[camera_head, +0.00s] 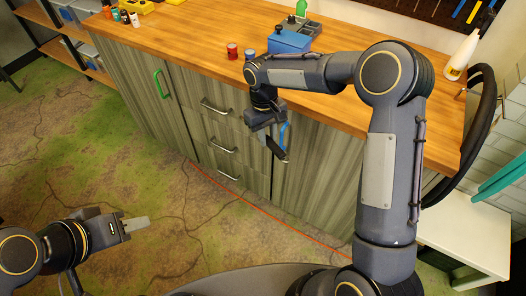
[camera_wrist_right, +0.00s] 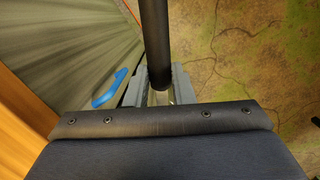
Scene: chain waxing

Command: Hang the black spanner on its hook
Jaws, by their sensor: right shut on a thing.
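My right gripper (camera_head: 277,142) is low in front of the cabinet doors, beside a blue door handle (camera_head: 284,135). In the right wrist view it is shut on a long black bar, the black spanner (camera_wrist_right: 154,40), which points away from the fingers. Its far end is out of that view. In the head view only a small dark part of it shows below the gripper. A dark tool board (camera_head: 420,8) is at the top right; I cannot make out a free hook. My left gripper (camera_head: 136,225) is over the floor at lower left, with nothing seen in it; its finger gap cannot be made out.
The wooden worktop (camera_head: 190,40) holds a blue box (camera_head: 290,42), red and blue tins, small bottles and a yellow case (camera_head: 135,6). A white bottle (camera_head: 461,56) stands at the right end. A white bench (camera_head: 465,235) is at right. The left floor is clear.

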